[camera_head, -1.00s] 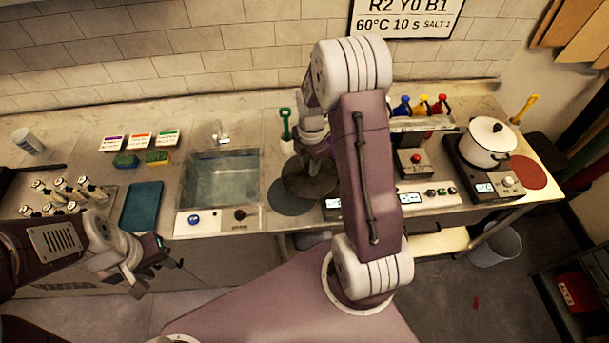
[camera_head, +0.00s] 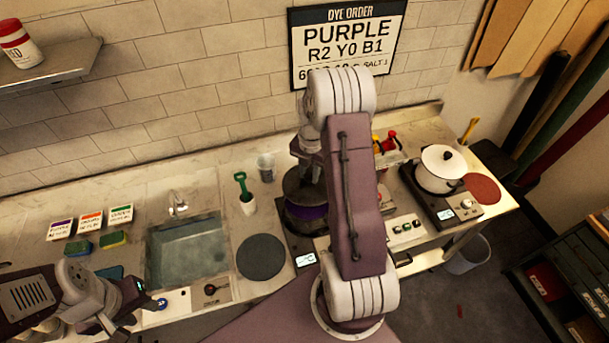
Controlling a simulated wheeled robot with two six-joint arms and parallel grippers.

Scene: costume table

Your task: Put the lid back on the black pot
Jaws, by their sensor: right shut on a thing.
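The black pot (camera_head: 304,228) stands on a hot plate in the middle of the counter, with a purple band showing below the lid. The dark lid (camera_head: 300,188) is over the pot, held by my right gripper (camera_head: 308,168). Whether the lid touches the rim I cannot tell, since my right arm covers the right side of both. My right gripper is shut on the lid from above, its fingers mostly hidden. My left gripper (camera_head: 130,315) is open and empty at the lower left, near the counter's front edge, far from the pot.
A dark round mat (camera_head: 262,257) lies bare left of the pot. The sink (camera_head: 188,250) is further left. A white pot (camera_head: 440,170) stands on a hot plate at right.

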